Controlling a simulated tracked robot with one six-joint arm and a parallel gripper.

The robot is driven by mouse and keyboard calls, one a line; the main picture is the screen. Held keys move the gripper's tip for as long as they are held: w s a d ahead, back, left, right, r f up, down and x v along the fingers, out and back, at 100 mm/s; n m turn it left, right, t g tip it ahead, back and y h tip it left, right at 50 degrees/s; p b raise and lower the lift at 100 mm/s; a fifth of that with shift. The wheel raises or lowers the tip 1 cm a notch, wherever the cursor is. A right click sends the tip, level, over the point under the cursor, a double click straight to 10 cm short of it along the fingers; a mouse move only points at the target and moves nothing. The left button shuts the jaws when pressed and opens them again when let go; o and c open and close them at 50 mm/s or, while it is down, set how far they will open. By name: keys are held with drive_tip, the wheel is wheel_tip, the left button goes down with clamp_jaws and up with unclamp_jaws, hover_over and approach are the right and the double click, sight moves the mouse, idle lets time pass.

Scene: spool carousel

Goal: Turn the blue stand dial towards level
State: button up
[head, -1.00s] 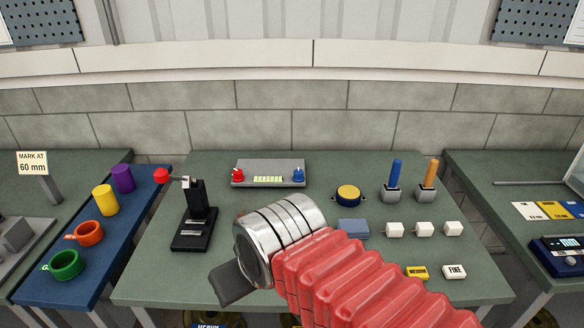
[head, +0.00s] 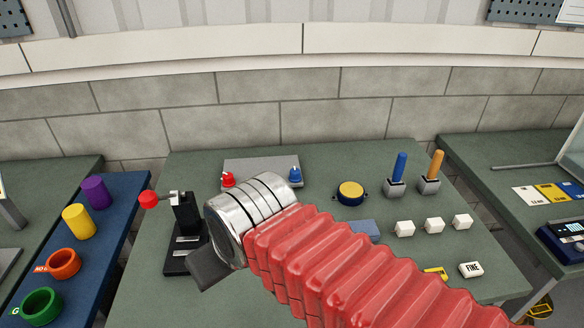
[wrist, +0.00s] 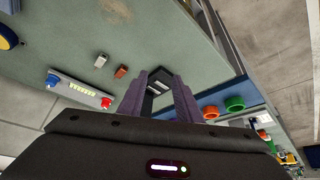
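The blue dial (head: 295,175) sits at the right end of a grey control box (head: 262,165) at the back of the green bench. In the wrist view the blue dial (wrist: 52,81) shows at the left, beyond a lit level strip (wrist: 82,89) and the red dial (wrist: 106,103). In the head view my wrist hides the strip. My gripper (head: 212,272) is left of and nearer than the box, apart from both dials. In the wrist view my gripper's fingers (wrist: 156,80) are spread with nothing held between them.
A black stand (head: 187,225) with a red ball is close beside my gripper. A yellow round button (head: 351,192), blue lever (head: 399,172), orange lever (head: 433,170) and white blocks (head: 434,225) stand to the right. Coloured cups are on the blue bench (head: 120,225) at left.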

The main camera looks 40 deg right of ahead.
drive_tip(key=o, duration=0.3)
drive_tip(key=shift+w+d+r, duration=0.15)
drive_tip(key=w+d+r+m+g, duration=0.1)
drive_tip(key=w+d+r, duration=0.1)
drive_tip(key=w+d, duration=0.55)
drive_tip(key=w+d+r, duration=0.3)
drive_tip(key=w+d, duration=0.3)
drive_tip(key=d, duration=0.3)
drive_tip(key=shift+m+h, duration=0.4)
drive_tip(key=shift+m, duration=0.1)
drive_tip(key=w+d+f, duration=0.1)
drive_tip(key=d, duration=0.5)
drive_tip(key=w+d+f, duration=0.1)
drive_tip(key=w+d, duration=0.1)
drive_tip(key=d, duration=0.5)
drive_tip(key=w+d+f, duration=0.1)
drive_tip(key=d, duration=0.5)
drive_tip(key=shift+w+d+f, duration=0.15)
drive_tip(key=shift+w+d, duration=0.05)
drive_tip(key=shift+d, duration=0.2)
